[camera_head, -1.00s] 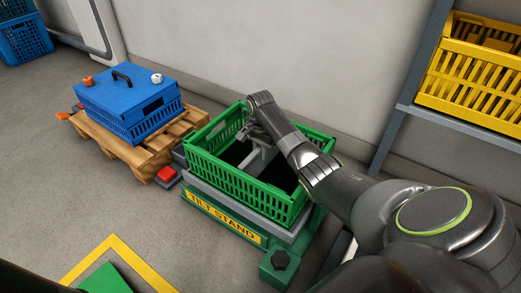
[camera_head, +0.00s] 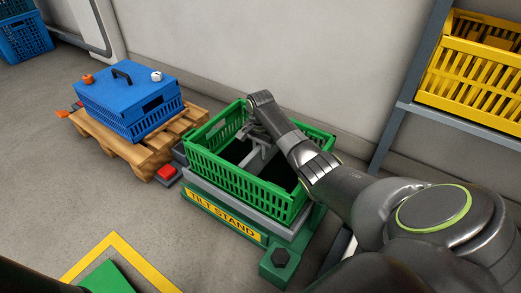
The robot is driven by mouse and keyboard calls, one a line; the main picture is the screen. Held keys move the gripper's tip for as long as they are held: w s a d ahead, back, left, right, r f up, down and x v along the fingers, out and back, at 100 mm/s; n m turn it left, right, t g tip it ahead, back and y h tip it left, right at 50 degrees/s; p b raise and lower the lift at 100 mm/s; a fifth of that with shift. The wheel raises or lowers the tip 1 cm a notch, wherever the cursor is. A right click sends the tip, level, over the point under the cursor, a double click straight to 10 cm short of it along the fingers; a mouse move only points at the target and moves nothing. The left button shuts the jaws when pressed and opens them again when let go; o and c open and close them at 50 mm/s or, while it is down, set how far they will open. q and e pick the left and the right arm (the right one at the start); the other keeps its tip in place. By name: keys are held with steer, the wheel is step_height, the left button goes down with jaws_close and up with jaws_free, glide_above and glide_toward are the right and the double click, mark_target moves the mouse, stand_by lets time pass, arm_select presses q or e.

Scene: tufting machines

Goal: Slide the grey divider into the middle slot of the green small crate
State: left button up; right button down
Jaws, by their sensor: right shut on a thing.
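The green small crate (camera_head: 243,186) sits on the green tilt stand (camera_head: 222,217), below the middle of the head view. My right arm reaches in from the right, over the crate's far side. My right gripper (camera_head: 256,135) points down into the crate and is shut on the grey divider (camera_head: 262,156). Only part of the divider shows, inside the crate under the gripper. The arm and gripper cover much of the crate's far side and right interior. The slots and the divider's lower edge cannot be made out in the dark interior. My left gripper is not in view.
A blue crate with a lid (camera_head: 125,97) stands on a wooden pallet (camera_head: 143,150) to the left. A yellow crate (camera_head: 468,75) is on a grey shelf (camera_head: 465,127) at the right. The wall is close behind.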

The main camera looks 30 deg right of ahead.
steer(key=shift+f, duration=0.15)
steer(key=c, duration=0.8)
jaws_free()
steer(key=shift+o, duration=0.2)
